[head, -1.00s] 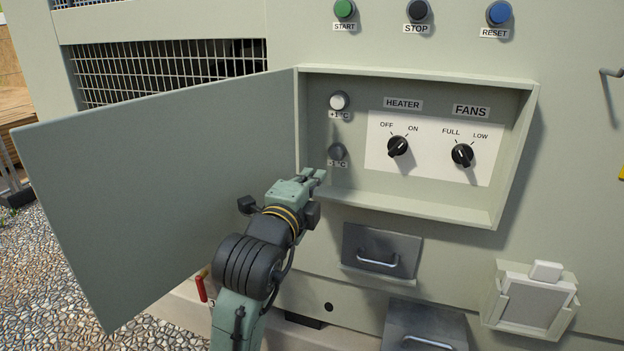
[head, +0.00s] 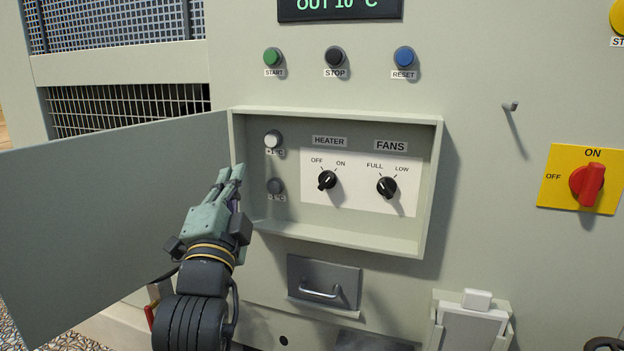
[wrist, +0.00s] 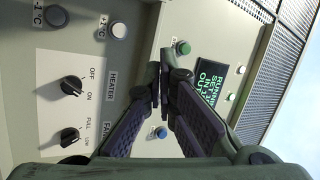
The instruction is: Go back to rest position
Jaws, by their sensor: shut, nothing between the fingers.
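My gripper (head: 231,174) is shut and empty. In the head view it points up, in front of the left edge of the open control box (head: 436,190), near the -1 °C button (head: 276,186). In the wrist view my gripper (wrist: 158,88) shows its dark fingers meeting at the tips, with the panel behind them. The +1 °C button (head: 273,139) is white and sits above the grey one. The HEATER knob (head: 327,180) and FANS knob (head: 387,187) are black, on a white plate. My gripper appears apart from the buttons and knobs.
The box's door (head: 110,215) stands open to the left, close beside my arm. Above are green START (head: 273,57), black STOP (head: 335,56) and blue RESET (head: 404,57) buttons. A red rotary switch (head: 587,184) is at right. A drawer handle (head: 320,291) sticks out below the box.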

